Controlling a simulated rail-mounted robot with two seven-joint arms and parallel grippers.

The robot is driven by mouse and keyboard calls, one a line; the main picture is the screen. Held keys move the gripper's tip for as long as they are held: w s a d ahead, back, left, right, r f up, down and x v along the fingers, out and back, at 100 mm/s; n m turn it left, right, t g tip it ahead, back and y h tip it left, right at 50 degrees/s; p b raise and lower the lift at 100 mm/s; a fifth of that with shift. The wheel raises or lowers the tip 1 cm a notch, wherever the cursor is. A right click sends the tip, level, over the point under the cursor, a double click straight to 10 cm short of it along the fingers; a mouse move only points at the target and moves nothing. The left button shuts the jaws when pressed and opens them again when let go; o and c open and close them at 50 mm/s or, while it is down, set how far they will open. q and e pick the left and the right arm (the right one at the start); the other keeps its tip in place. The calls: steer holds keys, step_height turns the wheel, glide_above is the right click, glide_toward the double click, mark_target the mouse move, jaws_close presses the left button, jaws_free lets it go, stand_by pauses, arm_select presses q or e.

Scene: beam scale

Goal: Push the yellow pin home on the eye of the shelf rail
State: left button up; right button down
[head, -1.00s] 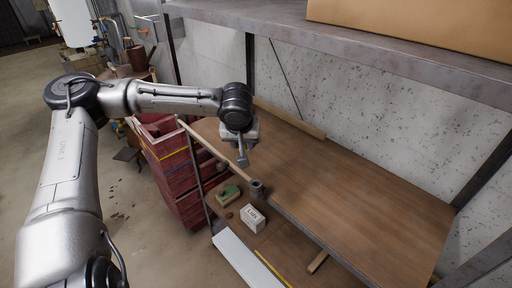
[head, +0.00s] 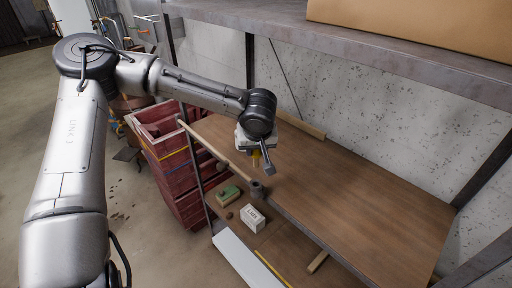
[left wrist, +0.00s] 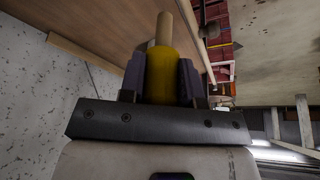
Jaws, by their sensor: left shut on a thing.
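My left gripper (head: 262,161) is shut on the yellow pin (head: 256,159), above the wooden shelf board. In the left wrist view the yellow pin (left wrist: 161,77) sits between the two dark fingers, with a tan rod extending beyond it. The shelf rail (head: 212,152) is a pale round bar along the shelf's left front edge. At its near end is a dark ring-like piece (head: 257,188), which looks like the eye. The gripper is above and behind this piece, apart from it. My right gripper is not in view.
Below the rail, a lower shelf holds a green-topped block (head: 229,195) and a white box (head: 252,217). Red crates (head: 172,160) are stacked at the left. A metal shelf (head: 350,48) with a cardboard box hangs above. The wooden board (head: 345,200) is mostly clear.

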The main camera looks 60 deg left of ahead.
mark_target(256, 161)
arm_select(q)
steer(key=shift+d+r, duration=0.1)
steer(key=shift+d, duration=0.05)
steer(key=shift+f+b, duration=0.9)
steer(key=shift+f, duration=0.25)
step_height(256, 161, down, 4)
steer(key=b, duration=0.3)
steer(key=shift+r, duration=0.35)
steer(key=shift+f, duration=0.1)
steer(key=shift+f, duration=0.1)
